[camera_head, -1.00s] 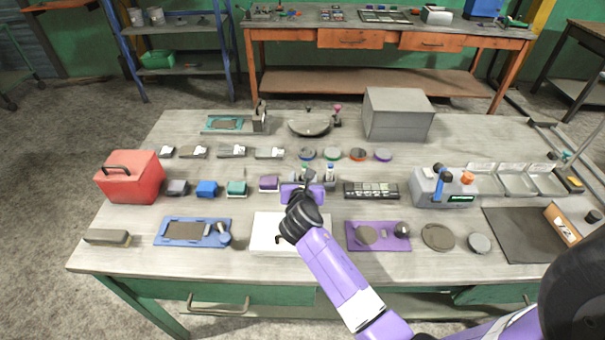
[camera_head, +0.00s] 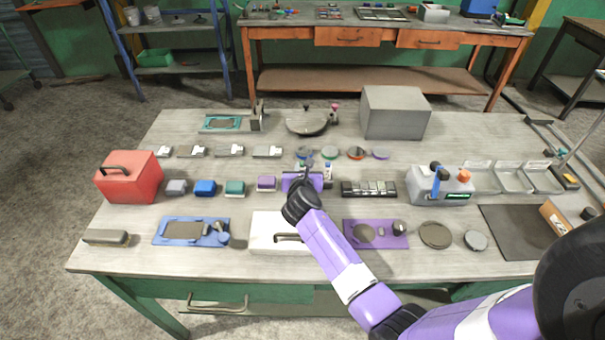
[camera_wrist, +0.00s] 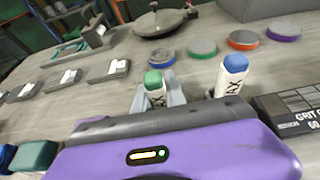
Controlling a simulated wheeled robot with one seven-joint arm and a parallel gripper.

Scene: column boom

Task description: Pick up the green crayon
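The green crayon (camera_wrist: 154,82) stands upright in the wrist view, with a white wrapper and a green tip. My gripper (camera_wrist: 158,92) reaches toward it, its pale grey fingers apart on either side of the crayon. I cannot tell whether they touch it. The purple gripper body hides the crayon's lower part. A blue crayon (camera_wrist: 233,70) stands upright just to the right, outside the fingers. In the head view, my gripper (camera_head: 304,172) is over the middle of the table, beside the small crayons, and largely hides the green one.
Round coloured discs (camera_head: 330,153) lie behind the crayons. A sandpaper box (camera_head: 369,190) is close on the right and a purple block (camera_head: 266,183) on the left. The grey workbench (camera_head: 120,225) holds many other items.

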